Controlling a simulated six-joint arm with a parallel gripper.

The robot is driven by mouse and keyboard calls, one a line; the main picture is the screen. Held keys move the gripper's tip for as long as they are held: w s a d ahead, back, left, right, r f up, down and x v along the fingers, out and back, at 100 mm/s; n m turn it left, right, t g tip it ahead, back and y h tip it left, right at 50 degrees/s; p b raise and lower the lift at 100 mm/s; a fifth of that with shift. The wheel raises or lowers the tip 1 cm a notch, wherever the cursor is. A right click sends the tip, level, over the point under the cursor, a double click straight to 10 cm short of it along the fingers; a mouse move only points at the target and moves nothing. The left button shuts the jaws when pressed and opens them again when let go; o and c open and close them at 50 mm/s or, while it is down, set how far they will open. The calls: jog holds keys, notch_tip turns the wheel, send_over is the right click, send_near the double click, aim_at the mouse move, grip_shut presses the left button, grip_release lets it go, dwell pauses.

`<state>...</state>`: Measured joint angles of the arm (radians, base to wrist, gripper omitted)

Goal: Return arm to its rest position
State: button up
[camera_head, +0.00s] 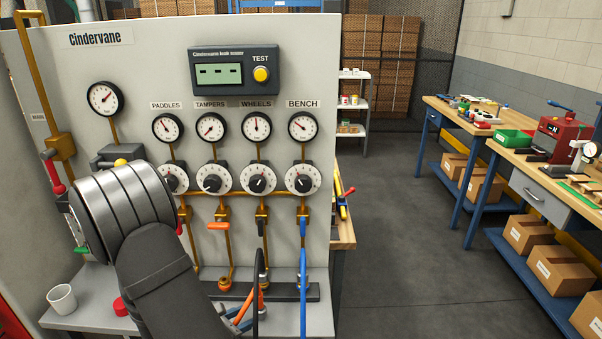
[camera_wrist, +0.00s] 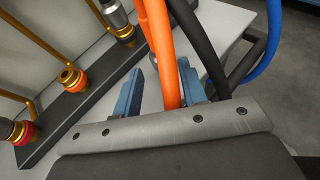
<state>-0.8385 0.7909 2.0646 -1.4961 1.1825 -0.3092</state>
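My gripper (camera_head: 238,317) is low in front of the panel's bench ledge, at the end of my dark arm. In the wrist view its two blue fingers (camera_wrist: 160,82) stand apart. An orange hose (camera_wrist: 162,50) runs down between them, with a visible gap on its left side, so the fingers do not look clamped on it. The hose's lower end is hidden behind my gripper's body. In the head view the orange hose (camera_head: 262,300) shows beside the gripper, partly behind a black hose (camera_head: 256,310).
The Cindervane panel (camera_head: 285,85) with gauges, knobs and valves stands close behind my arm. A blue hose (camera_head: 303,285) hangs just right of the gripper. A white cup (camera_head: 62,298) and red cap (camera_head: 120,306) are at the left. Open floor (camera_head: 410,240) lies to the right.

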aim_at(257, 300)
jog(key=x, duration=0.8)
jog(key=shift+w+d+f, duration=0.1)
jog(key=shift+d+f, duration=0.1)
jog(key=shift+f, duration=0.35)
notch_tip(257, 300, up, 4)
jog(key=shift+r, duration=0.1)
jog(key=shift+d+r, duration=0.1)
jog(key=shift+r, duration=0.45)
jog(key=shift+d+r, duration=0.2)
jog(key=shift+d, duration=0.2)
